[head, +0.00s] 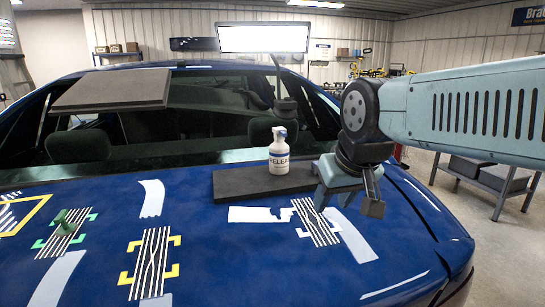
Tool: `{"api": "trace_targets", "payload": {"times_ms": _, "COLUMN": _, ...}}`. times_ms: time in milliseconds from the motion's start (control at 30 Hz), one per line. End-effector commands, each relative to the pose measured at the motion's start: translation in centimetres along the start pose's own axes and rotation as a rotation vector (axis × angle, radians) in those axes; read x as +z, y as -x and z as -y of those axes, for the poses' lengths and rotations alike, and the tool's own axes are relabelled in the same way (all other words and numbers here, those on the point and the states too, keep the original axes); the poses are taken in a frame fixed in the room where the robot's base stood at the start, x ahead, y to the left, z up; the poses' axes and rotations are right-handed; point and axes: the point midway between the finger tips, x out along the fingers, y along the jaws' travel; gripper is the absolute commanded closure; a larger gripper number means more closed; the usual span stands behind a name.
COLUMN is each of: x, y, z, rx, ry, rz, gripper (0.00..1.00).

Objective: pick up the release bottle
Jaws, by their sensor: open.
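The release bottle (279,155) is a small white spray bottle with a dark label reading "RELEA". It stands upright on a dark grey pad (233,184) on the blue car panel. There is a gap between the gripper and the bottle.
Striped line boards (316,222) and tape strips (354,235) lie on the blue panel (220,270). A grey pad (112,90) rests at the windscreen.

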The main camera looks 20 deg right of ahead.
Motion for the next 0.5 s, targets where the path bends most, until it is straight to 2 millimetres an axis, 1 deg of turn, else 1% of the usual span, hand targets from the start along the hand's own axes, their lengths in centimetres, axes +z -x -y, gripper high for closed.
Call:
{"api": "trace_targets", "payload": {"times_ms": 167, "x": 0.0, "y": 0.0, "z": 0.0, "rx": 0.000, "ry": 0.000, "rz": 0.000, "gripper": 0.57}}
{"api": "trace_targets", "payload": {"times_ms": 267, "x": 0.0, "y": 0.0, "z": 0.0, "rx": 0.002, "ry": 0.006, "rz": 0.004, "gripper": 0.49}}
{"api": "trace_targets", "payload": {"times_ms": 367, "x": -0.2, "y": -0.4, "z": -0.1, "rx": 0.019, "ry": 0.049, "rz": 0.033, "gripper": 0.39}}
{"api": "trace_targets", "payload": {"times_ms": 500, "x": -0.6, "y": -1.6, "z": -0.6, "rx": 0.083, "ry": 0.203, "rz": 0.136, "gripper": 0.26}}
